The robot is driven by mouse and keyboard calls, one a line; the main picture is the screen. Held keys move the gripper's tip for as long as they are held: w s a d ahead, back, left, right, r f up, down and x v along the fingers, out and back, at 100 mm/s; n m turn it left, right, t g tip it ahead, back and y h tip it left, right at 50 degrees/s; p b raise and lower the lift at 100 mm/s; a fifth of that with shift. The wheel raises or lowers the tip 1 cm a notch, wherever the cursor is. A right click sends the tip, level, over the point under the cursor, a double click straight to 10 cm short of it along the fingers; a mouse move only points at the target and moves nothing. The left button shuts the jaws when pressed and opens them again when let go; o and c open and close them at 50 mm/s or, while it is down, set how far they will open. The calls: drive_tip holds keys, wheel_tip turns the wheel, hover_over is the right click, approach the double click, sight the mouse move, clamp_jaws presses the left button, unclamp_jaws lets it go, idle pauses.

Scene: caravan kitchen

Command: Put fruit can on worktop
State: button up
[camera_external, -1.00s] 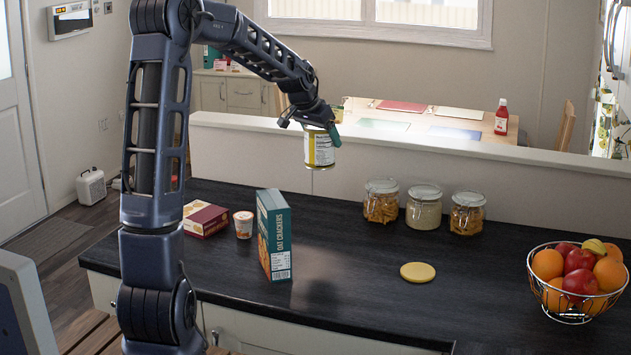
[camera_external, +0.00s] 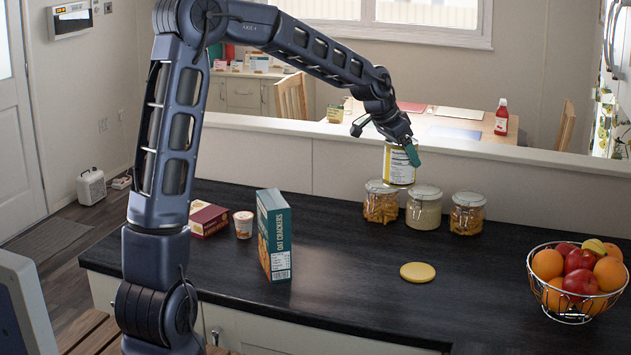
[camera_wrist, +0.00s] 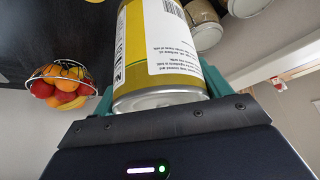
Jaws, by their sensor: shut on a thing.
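The fruit can (camera_external: 399,164), yellow with a white label, hangs upright in the air under my gripper (camera_external: 388,147) in the external view. My gripper is shut on it, with a teal finger showing at its right side. In the picture the can is just above and in front of the left and middle jars. The can (camera_wrist: 158,50) fills the middle of the wrist view, between the teal fingers of my gripper (camera_wrist: 158,100). The dark worktop (camera_external: 340,270) lies below, and the can is clear of it.
Three glass jars (camera_external: 424,207) stand at the worktop's back, by the low wall. A yellow disc (camera_external: 417,272) lies in front of them. A wire fruit bowl (camera_external: 575,312) is at right. A cracker box (camera_external: 274,236), a small cup (camera_external: 243,224) and a maroon box (camera_external: 207,217) stand left.

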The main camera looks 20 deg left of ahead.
drive_tip(key=s+d+m+g+h, duration=0.1)
drive_tip(key=s+d+m, duration=0.2)
drive_tip(key=s+d, duration=0.55)
drive_tip(key=s+d+m+g, duration=0.15)
drive_tip(key=s+d, duration=0.45)
drive_tip(key=d, duration=0.6)
drive_tip(key=s+d+m+g, duration=0.1)
drive_tip(key=s+d+m, duration=0.2)
drive_tip(key=s+d, duration=0.6)
drive_tip(key=s+d+m+g, duration=0.25)
drive_tip(key=s+d, duration=0.25)
drive_tip(key=s, duration=0.7)
drive_tip(key=shift+m+t, duration=0.3)
drive_tip(key=shift+t, duration=0.2)
wheel_tip(320, 180, down, 19)
drive_tip(key=shift+s+f, duration=0.15)
drive_tip(key=shift+f, duration=0.15)
drive_tip(key=o, duration=1.5)
drive_tip(key=shift+c, duration=0.2)
drive_tip(key=v, duration=1.2)
drive_tip(key=shift+a, duration=0.3)
drive_tip(key=shift+h, duration=0.3)
